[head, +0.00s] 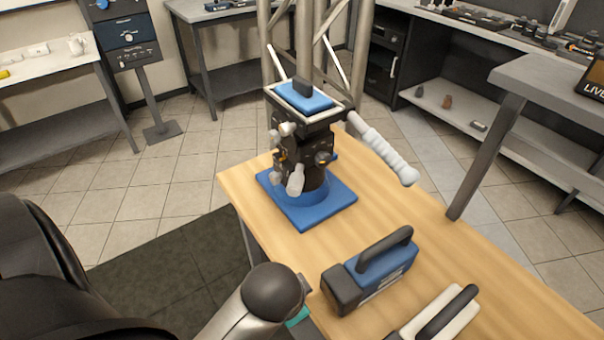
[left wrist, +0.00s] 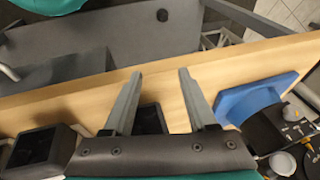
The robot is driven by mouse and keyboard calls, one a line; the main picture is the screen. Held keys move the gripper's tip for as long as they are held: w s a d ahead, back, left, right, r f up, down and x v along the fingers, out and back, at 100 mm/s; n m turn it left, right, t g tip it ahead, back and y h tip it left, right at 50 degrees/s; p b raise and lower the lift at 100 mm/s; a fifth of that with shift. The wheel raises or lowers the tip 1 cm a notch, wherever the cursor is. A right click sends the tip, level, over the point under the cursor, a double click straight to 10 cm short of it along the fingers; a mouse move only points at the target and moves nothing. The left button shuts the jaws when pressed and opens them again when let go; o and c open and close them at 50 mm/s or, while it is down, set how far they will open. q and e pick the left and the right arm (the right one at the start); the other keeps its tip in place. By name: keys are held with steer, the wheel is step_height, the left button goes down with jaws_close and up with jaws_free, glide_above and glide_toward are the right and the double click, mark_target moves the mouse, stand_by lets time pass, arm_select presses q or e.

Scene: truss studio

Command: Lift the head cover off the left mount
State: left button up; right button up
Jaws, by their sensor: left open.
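The mount (head: 300,165) is a dark fluid head with grey knobs, upright on a blue square base (head: 318,214) at the table's far end. In the left wrist view the blue base (left wrist: 250,97) and part of the mount (left wrist: 272,130) show at the right; the cover is out of that view. My left gripper (left wrist: 158,73) is open and empty, over the near table edge, well short of the mount. My right gripper is not in view.
A blue case (head: 385,268) with black handle and a white case (head: 455,322) with black handle lie on the wooden table (head: 460,245). A ribbed white pan handle (head: 385,157) sticks out right of the mount. Metal truss (head: 358,50) stands behind. Floor is open at left.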

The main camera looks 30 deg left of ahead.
arm_select(q)
steer(key=w+r+m+y, duration=0.1)
steer(key=w+m, duration=0.1)
steer(key=w+a+r+m+y, duration=0.1)
steer(key=w, duration=0.2)
steer(key=w+a+r+m+t+y, duration=0.1)
steer(key=w+m, duration=0.1)
steer(key=w, duration=0.1)
steer(key=shift+w+r+m, duration=0.1)
steer(key=shift+r+m, duration=0.2)
steer(key=w+r+m+y, duration=0.4)
steer(key=w+r+m, duration=0.1)
steer(key=w+r, duration=0.15)
steer(key=m+t+y, duration=0.1)
steer(key=m+y, duration=0.6)
glide_toward(311, 86)
steer(key=b+x, duration=0.1)
steer(key=x, duration=0.6)
steer(key=shift+w+a+f+b, duration=0.1)
steer(key=shift+w+a+b, duration=0.15)
steer(key=shift+b, duration=0.1)
steer(key=b+x, duration=0.1)
steer(key=x, duration=0.4)
steer(key=shift+s+a, duration=0.1)
steer(key=shift+a, duration=0.1)
jaws_close()
